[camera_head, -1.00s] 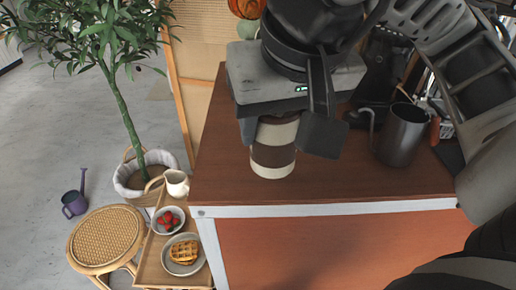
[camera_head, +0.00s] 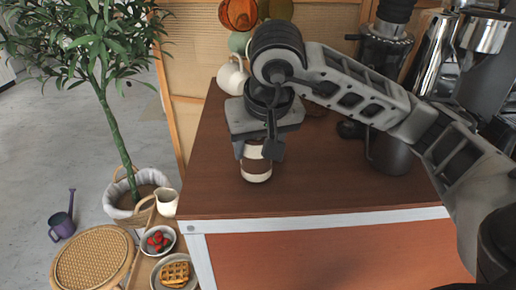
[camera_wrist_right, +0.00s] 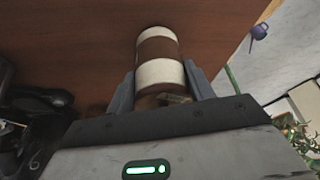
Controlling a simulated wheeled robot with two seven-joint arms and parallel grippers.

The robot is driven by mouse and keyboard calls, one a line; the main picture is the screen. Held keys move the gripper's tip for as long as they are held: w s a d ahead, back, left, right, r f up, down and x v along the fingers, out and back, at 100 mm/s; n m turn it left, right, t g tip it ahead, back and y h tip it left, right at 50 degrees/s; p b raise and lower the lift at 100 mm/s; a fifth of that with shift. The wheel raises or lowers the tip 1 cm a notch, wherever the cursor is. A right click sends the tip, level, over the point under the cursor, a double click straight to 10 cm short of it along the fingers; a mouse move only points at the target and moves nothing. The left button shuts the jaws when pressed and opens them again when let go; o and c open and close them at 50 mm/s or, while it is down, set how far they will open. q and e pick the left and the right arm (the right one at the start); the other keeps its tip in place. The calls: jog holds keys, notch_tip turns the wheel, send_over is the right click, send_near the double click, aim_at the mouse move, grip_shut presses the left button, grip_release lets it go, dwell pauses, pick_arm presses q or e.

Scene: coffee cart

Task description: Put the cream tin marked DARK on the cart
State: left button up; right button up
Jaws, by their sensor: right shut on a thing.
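The cream tin (camera_head: 257,172), with brown bands, is upright over the front left part of the brown cart top (camera_head: 330,187). My right gripper (camera_head: 256,151) is shut on its upper part, fingers on either side. In the right wrist view the tin (camera_wrist_right: 160,65) sits between both fingers of the gripper (camera_wrist_right: 158,88), in front of the brown wood. No marking is readable on the tin. I cannot tell whether its base touches the cart top. My left gripper is not in view.
A dark metal pitcher (camera_head: 392,156) stands right of the tin, partly behind my right arm. Coffee equipment (camera_head: 480,42) fills the back right. The cart top's front strip is clear.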

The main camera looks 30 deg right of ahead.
jog(key=shift+f, duration=0.3)
jog(key=shift+f, duration=0.2)
jog(key=o, duration=1.2)
jog(key=shift+c, duration=0.2)
